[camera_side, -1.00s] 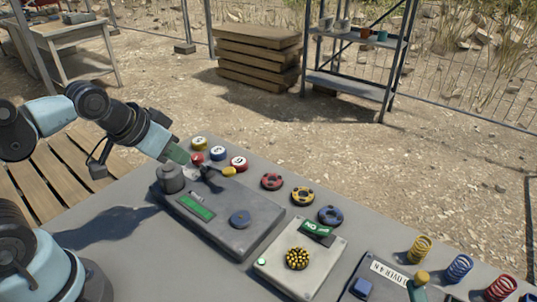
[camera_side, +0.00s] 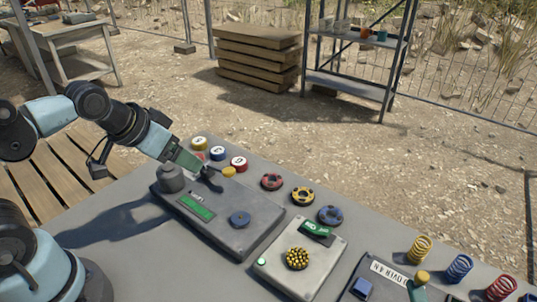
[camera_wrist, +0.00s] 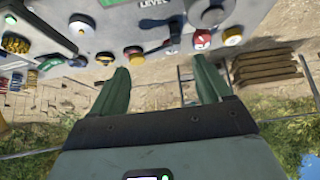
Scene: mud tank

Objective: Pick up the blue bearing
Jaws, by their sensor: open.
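The blue bearing (camera_side: 330,215) lies flat on the grey bench, at the right end of a row with a yellow bearing (camera_side: 302,196) and a red bearing (camera_side: 272,181). It seems to show in the wrist view (camera_wrist: 78,61) too, left of my fingers, small and blurred. My gripper (camera_side: 200,172) is up and to the left of the blue bearing in the side view, by the far left of the large grey box. Its green fingers (camera_wrist: 163,80) are apart in the wrist view, with nothing seen between them. The fingertips are hard to make out in the side view.
A large grey box (camera_side: 240,236) with a blue disc stands near my gripper. A lighter box (camera_side: 272,272) with a yellow cluster stands close in front of the bearings. Lettered round pieces (camera_side: 218,153) line the far left edge. Coloured springs (camera_side: 459,268) stand at the right.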

